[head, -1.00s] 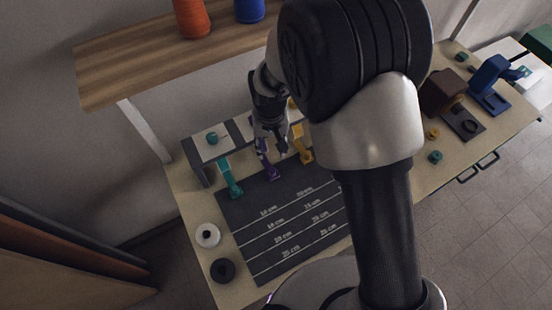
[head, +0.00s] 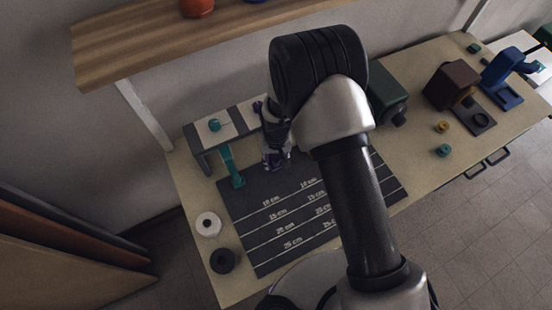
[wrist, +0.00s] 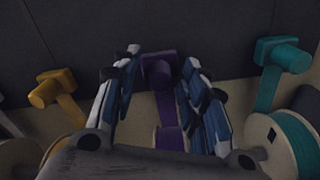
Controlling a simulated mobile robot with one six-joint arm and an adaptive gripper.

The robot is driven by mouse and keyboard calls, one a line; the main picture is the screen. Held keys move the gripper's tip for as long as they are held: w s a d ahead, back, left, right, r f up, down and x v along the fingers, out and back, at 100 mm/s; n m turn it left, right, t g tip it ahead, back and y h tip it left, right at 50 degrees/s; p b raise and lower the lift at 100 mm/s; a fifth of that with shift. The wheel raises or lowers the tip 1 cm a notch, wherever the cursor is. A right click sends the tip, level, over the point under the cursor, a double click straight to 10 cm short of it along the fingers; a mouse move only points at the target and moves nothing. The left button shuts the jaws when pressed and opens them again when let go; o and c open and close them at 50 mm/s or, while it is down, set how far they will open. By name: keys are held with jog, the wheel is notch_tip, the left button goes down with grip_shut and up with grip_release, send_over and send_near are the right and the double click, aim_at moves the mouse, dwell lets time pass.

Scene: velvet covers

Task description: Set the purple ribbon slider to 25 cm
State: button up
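The purple slider (wrist: 160,68), a block with a round knob, sits at the near end of a purple ribbon (wrist: 167,108) that runs back to a purple spool (wrist: 170,138). My gripper (wrist: 161,70) is open, with one blue-and-grey finger on each side of the slider. Gaps show between the slider and the fingers. In the head view my gripper (head: 277,162) is low at the far edge of the dark measuring mat (head: 250,203) and hides the purple slider. White lines on the mat are marked 10, 15, 20 and 25 cm.
A teal slider (head: 238,181) stands left of my gripper; it also shows right in the wrist view (wrist: 284,54). A yellow slider (wrist: 52,87) is on the other side. White (head: 208,225) and black (head: 222,261) rolls lie left of the mat. A shelf (head: 180,38) hangs above.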

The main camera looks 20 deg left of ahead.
jog(key=shift+c, duration=0.6)
grip_shut()
